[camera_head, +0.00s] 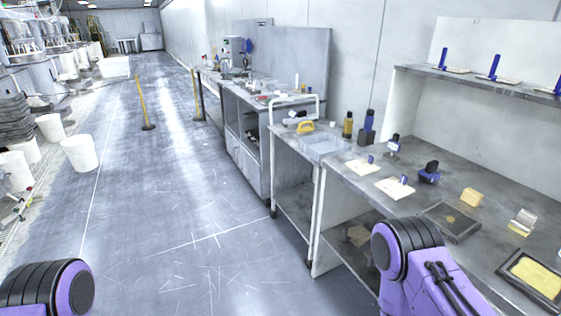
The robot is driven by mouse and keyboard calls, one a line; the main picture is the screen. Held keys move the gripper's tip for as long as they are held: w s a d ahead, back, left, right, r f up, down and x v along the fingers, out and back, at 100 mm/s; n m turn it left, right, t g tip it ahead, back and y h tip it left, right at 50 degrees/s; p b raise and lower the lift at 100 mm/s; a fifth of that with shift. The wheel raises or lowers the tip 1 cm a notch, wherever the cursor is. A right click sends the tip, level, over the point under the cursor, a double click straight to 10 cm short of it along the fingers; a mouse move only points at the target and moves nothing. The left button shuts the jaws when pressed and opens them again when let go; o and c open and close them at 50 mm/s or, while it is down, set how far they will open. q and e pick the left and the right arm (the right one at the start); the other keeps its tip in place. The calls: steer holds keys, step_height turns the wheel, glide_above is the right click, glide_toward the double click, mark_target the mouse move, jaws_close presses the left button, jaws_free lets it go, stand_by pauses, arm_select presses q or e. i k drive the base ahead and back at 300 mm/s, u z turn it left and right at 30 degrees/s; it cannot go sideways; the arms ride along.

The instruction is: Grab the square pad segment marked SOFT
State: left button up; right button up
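Two flat, pale square pads with blue upright handles lie on the grey bench, a farther one (359,167) and a nearer one (392,190). Three similar pads with blue handles stand on the wall shelf: a left one (455,70), a middle one (503,81) and one at the right edge (545,91). No marking is readable on any of them, so I cannot tell which says SOFT. Only purple and black links of my two arms show, at the bottom left and bottom right. Neither gripper is in view.
The bench (340,190) also holds a yellow block (472,198), a dark tray with a yellow sheet (541,276), a dark plate (464,232) and dark bottles (367,127). A white-framed cart (317,180) adjoins it. The floor (190,220) left of the bench is clear.

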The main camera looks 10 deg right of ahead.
mark_target(362, 167)
steer(key=u, duration=0.55)
steer(key=i, duration=3.8)
steer(key=z, duration=2.85)
